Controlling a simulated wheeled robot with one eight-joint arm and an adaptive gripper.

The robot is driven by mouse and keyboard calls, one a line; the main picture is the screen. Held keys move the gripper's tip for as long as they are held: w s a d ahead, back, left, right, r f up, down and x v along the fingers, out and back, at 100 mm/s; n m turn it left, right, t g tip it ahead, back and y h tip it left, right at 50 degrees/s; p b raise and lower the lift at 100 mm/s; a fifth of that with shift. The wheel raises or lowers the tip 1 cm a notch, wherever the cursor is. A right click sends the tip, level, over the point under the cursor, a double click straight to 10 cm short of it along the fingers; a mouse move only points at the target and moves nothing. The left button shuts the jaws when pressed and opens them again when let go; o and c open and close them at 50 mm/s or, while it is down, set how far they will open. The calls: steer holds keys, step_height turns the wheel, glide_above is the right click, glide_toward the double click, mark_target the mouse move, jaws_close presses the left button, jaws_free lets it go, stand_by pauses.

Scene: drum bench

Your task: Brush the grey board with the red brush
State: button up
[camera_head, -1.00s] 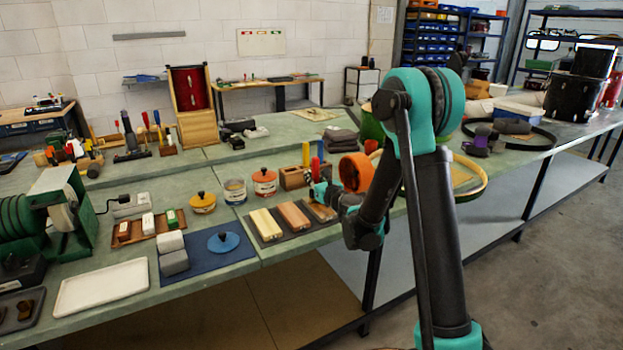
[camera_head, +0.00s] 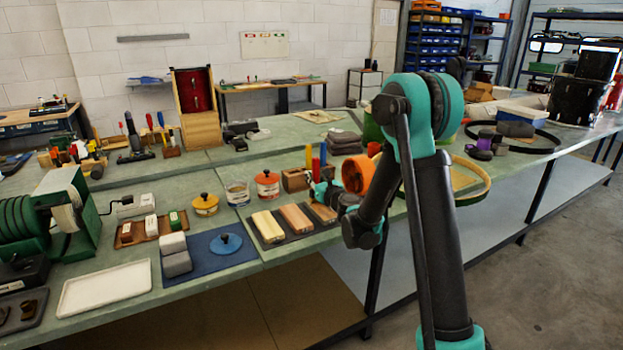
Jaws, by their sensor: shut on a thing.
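My gripper (camera_head: 324,192) is low over the bench's front edge, partly hidden by my own arm. It is shut on what looks like the red brush (camera_head: 316,169), whose red handle stands upright just above the fingers. The bristles are hidden. Three boards lie side by side on a dark mat (camera_head: 273,240): a pale yellow one (camera_head: 267,226), a pinkish one (camera_head: 295,217) and a dull brown-grey one (camera_head: 323,213), which is likely the grey board. My gripper is over or just behind this last board. I cannot tell whether the brush touches it.
A wooden holder (camera_head: 292,181) with a blue handle (camera_head: 323,153) near it stands behind the boards. An orange ring-shaped thing (camera_head: 356,173) is close to the right of my gripper. Paint tins (camera_head: 267,186) and a blue mat (camera_head: 205,268) are to the left.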

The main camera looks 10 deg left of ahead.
steer(key=shift+x, duration=1.1)
steer(key=shift+r, duration=3)
